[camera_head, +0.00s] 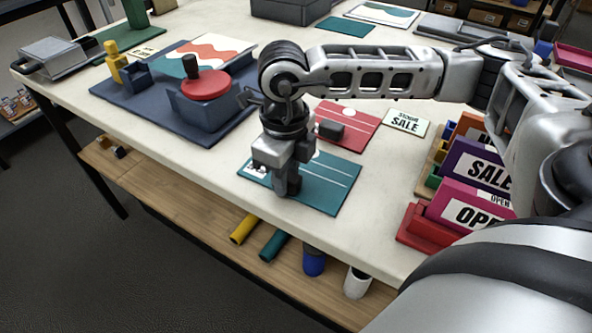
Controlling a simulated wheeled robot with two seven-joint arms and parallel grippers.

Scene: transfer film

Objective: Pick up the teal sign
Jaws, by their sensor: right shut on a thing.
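The teal sign (325,188) lies flat near the front edge of the table, with pale lines and a small pale mark on it. My right gripper (286,190) points straight down over the sign's left part. Its fingers are shut on the sign, and they hide the spot they grip. The sign looks level and at or very near the tabletop; I cannot tell if there is a gap under it. My left gripper is not in view.
A red sign (360,118) with a dark block lies just behind, beside a small SALE card (407,123). A rack of purple and pink signs (470,205) stands at right. A blue press with a red disc (205,86) stands at left. A wooden shelf (190,205) runs below.

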